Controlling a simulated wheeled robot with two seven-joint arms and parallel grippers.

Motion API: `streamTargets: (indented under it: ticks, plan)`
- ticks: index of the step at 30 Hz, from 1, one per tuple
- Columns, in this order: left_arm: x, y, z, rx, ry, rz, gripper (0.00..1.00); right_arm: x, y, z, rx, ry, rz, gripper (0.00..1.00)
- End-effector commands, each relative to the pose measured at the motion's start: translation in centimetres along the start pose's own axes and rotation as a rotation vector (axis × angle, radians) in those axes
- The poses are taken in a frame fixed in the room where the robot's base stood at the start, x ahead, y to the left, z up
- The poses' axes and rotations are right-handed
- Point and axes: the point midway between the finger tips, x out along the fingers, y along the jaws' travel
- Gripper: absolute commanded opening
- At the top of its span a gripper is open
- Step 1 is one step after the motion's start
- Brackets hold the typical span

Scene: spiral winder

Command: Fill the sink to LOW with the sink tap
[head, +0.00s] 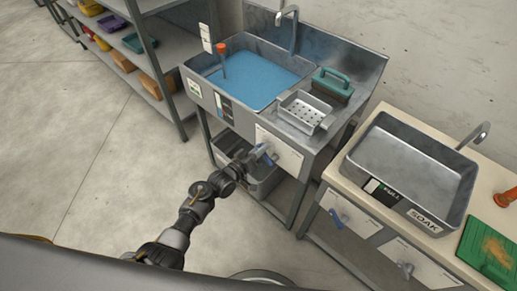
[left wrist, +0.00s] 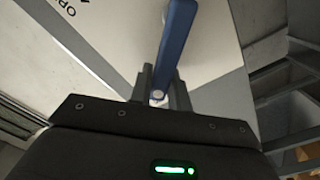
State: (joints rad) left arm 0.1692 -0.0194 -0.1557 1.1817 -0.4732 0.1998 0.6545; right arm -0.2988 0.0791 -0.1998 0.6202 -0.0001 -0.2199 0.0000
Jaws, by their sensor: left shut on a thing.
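The sink (head: 191,88) is a steel basin at the top middle of the head view, with blue water in it. Its faucet (head: 292,30) rises at the back. A level gauge (head: 224,104) is on its front; its marks are too small to read. My left gripper (head: 262,156) is at the white front panel (head: 284,153) below the sink, shut on a blue tap lever (left wrist: 178,42). The left wrist view shows the lever between my left gripper's fingers (left wrist: 163,95). My right gripper is not in view.
An orange-topped stick (head: 222,58) stands in the water. Shelving stands left.

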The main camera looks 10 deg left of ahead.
Motion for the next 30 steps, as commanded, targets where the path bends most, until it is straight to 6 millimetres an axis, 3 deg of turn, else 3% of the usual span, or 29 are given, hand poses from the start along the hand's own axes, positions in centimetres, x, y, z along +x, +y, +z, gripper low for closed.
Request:
streamTargets:
  ticks: [5,6,11,21,30]
  plan:
    - [-0.1,-0.1,0.0,-0.005,-0.001,-0.004,0.00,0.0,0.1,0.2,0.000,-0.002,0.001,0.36]
    - [-0.1,-0.1,0.0,-0.005,-0.001,-0.004,0.21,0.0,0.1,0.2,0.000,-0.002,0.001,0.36]
    - [-0.1,-0.1,0.0,-0.003,0.000,-0.003,0.40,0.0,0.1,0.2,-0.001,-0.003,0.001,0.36]
    - [-0.6,-0.1,0.0,-0.002,0.000,-0.003,0.40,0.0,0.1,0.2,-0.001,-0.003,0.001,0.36]
    - [-5.9,-0.2,0.1,-0.001,-0.001,-0.004,0.40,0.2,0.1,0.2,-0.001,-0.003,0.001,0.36]
